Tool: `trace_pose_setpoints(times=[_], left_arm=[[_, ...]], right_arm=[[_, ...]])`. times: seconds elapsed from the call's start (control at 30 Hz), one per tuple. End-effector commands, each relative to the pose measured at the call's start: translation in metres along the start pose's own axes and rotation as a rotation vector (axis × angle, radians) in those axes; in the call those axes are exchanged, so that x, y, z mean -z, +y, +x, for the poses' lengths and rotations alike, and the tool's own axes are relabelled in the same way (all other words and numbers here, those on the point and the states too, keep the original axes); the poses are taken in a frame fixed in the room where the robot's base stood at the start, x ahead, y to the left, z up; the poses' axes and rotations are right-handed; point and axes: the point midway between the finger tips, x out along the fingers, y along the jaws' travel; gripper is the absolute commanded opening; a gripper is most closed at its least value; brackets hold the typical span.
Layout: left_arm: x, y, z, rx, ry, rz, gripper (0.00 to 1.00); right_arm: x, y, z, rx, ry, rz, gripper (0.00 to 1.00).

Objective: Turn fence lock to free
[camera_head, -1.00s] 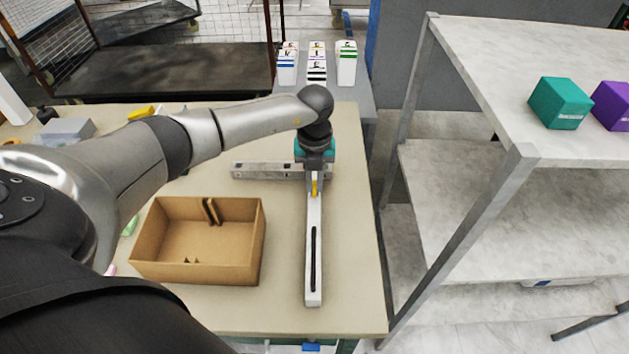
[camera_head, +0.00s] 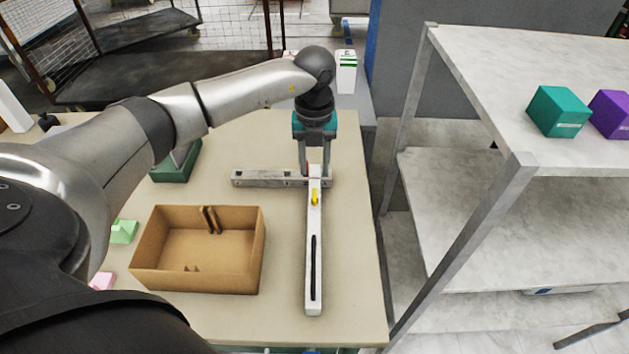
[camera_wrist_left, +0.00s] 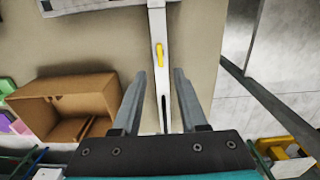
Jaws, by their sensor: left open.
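The fence is a long white bar (camera_head: 314,260) with a dark slot, joined to a grey crossbar (camera_head: 262,178) at its far end. The yellow fence lock (camera_head: 315,197) sits on the bar near that end and points roughly along it. It also shows in the left wrist view (camera_wrist_left: 159,54), beyond the fingers. My left gripper (camera_head: 316,172) is open and empty, above the bar at the far side of the lock. In the wrist view its two fingers lie either side of the bar. I cannot tell its exact height. My right gripper is not in view.
An open cardboard box (camera_head: 150,262) stands left of the bar. Small green (camera_head: 124,231) and pink (camera_head: 103,281) pieces lie farther left. A dark green object (camera_head: 177,166) is partly behind my arm. A shelf (camera_head: 470,215) with teal and purple boxes stands at the right.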

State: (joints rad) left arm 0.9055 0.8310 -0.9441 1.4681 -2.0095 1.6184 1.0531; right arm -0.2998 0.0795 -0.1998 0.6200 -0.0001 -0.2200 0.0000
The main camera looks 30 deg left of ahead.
Motion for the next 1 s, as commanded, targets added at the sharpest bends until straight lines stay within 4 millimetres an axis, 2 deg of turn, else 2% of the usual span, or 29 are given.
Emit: trace_pose_setpoints(times=[0.03, 0.2, 0.4, 1.0], left_arm=[[-0.001, -0.001, -0.013, 0.003, -0.005, 0.001, 0.42], [-0.001, 0.000, -0.045, 0.001, -0.002, 0.000, 0.42], [0.000, 0.000, -0.065, 0.001, -0.001, 0.000, 0.42], [0.000, 0.000, -0.067, 0.000, 0.001, 0.000, 0.42]], right_arm=[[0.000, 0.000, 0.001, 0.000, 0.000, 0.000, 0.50], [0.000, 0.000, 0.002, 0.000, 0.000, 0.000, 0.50], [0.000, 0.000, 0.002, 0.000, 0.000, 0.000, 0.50], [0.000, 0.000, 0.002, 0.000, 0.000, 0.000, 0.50]])
